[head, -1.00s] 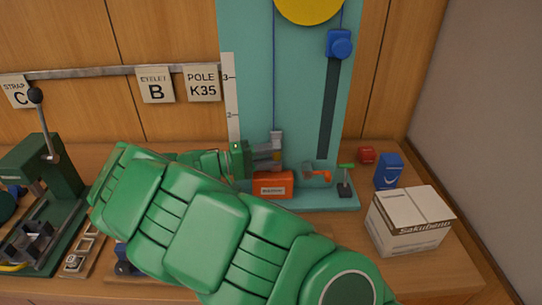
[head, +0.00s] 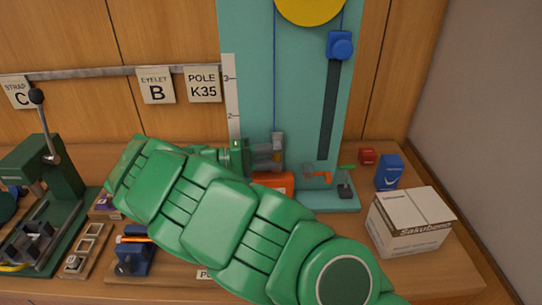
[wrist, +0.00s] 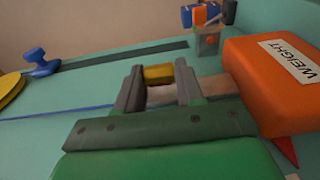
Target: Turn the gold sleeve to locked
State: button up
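The gold sleeve (wrist: 158,73) shows in the wrist view as a small yellow block between the tips of my gripper (wrist: 159,80). It fills the gap from one grey finger to the other, and both fingers appear to touch it. In the head view my gripper (head: 273,152) is at the foot of the teal board (head: 295,90), just above the orange weight (head: 272,181). My green arm crosses in front from the lower right. The sleeve's markings cannot be read, so its turn position is not clear.
The orange weight (wrist: 275,80) is close beside my right finger in the wrist view. A red-orange part (head: 317,172) and a green-handled tool (head: 345,180) stand right of it. A white carton (head: 409,222) and a blue box (head: 389,172) are farther right. A green press (head: 45,165) stands left.

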jog(key=o, duration=0.4)
jog(key=shift+a, duration=0.1)
jog(key=shift+a, duration=0.6)
jog(key=shift+s+a+f, duration=0.1)
jog(key=shift+s+a, duration=0.05)
jog(key=shift+a, duration=0.8)
jog(key=shift+d+r, duration=0.15)
jog(key=shift+r, duration=3.4)
jog(key=shift+c, duration=0.2)
